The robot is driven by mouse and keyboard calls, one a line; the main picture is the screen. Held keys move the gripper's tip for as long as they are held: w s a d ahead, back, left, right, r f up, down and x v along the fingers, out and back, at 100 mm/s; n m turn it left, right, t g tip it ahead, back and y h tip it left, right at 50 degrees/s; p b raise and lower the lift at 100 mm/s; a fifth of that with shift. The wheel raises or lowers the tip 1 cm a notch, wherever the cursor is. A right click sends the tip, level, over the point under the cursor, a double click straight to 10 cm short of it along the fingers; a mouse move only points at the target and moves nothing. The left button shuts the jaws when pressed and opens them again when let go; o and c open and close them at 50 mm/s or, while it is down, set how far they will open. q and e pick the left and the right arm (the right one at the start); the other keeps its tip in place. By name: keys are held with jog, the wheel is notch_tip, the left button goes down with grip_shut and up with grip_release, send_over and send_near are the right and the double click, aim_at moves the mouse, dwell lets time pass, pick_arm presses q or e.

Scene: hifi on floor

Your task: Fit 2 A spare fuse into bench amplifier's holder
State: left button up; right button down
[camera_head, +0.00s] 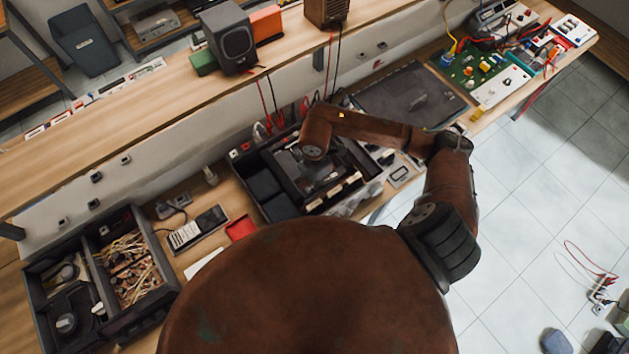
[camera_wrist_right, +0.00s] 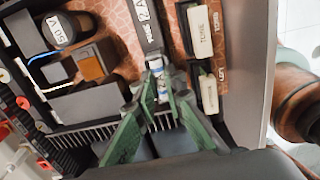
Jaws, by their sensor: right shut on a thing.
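The bench amplifier (camera_head: 292,192) is an open dark chassis on the bench in the head view, with cream parts along its front. My right arm reaches over it from the right; its fingers are hidden there. In the right wrist view, my right gripper (camera_wrist_right: 160,92) has green fingers closed on a small fuse (camera_wrist_right: 157,68) with white and blue bands. The fuse is in line with a dark strip marked 2A (camera_wrist_right: 147,20), the apparent holder. I cannot tell whether the fuse touches or sits in it. My left gripper is not in view.
Inside the amplifier, a 50V capacitor (camera_wrist_right: 68,29), a brown block (camera_wrist_right: 94,61) and cream switches marked TONE (camera_wrist_right: 200,32) crowd the right fingers. Cooling fins (camera_wrist_right: 85,138) lie near them. A compartment tray (camera_head: 163,270) stands at left; a dark mat (camera_head: 405,92) lies behind.

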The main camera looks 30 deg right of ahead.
jog(key=c, duration=1.9)
grip_release()
notch_tip(320, 180, up, 12)
jog(key=shift+a, duration=0.1)
